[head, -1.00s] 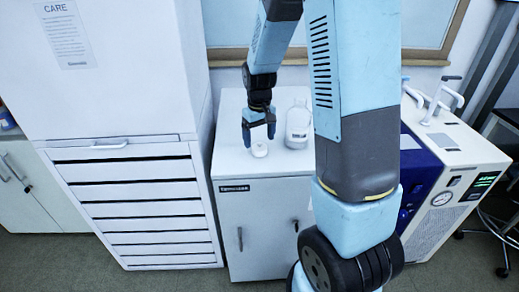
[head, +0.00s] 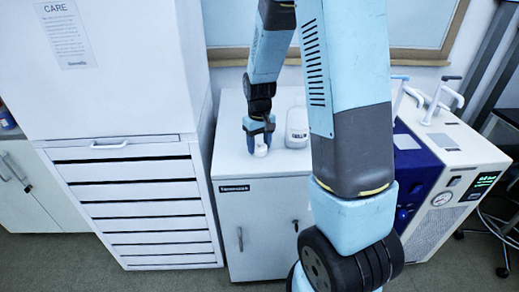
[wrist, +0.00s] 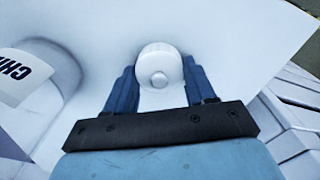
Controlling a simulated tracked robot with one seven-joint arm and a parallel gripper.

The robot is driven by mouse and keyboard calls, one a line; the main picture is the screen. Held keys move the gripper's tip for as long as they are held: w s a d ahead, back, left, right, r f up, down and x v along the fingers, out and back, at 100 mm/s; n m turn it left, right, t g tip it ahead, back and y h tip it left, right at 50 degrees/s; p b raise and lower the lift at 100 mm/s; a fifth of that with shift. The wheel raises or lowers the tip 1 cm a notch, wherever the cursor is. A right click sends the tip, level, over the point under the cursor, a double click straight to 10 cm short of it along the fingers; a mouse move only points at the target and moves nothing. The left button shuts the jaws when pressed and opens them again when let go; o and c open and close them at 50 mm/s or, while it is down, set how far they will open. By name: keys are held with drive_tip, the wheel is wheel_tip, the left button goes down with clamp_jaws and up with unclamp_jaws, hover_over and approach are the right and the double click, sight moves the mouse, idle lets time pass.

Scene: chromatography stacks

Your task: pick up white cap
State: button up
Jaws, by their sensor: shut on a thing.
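The white cap (head: 261,150) is at my gripper's fingertips, above or on the white top of the small cabinet (head: 230,160). In the wrist view the cap (wrist: 160,66) is round with a small raised knob on its near face, and it sits between the two blue fingers. My gripper (head: 259,146) points down and is shut on the cap. It also shows in the wrist view (wrist: 158,88). Whether the cap touches the cabinet top cannot be told.
A whitish bottle (head: 297,126) stands just right of my gripper on the cabinet top; it also shows in the wrist view, with a label (wrist: 18,76). A tall white drawer unit (head: 140,205) stands at the left. A blue and white machine (head: 450,175) stands at the right.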

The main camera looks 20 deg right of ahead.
drive_tip(key=shift+c, duration=1.1)
drive_tip(key=shift+r, duration=0.15)
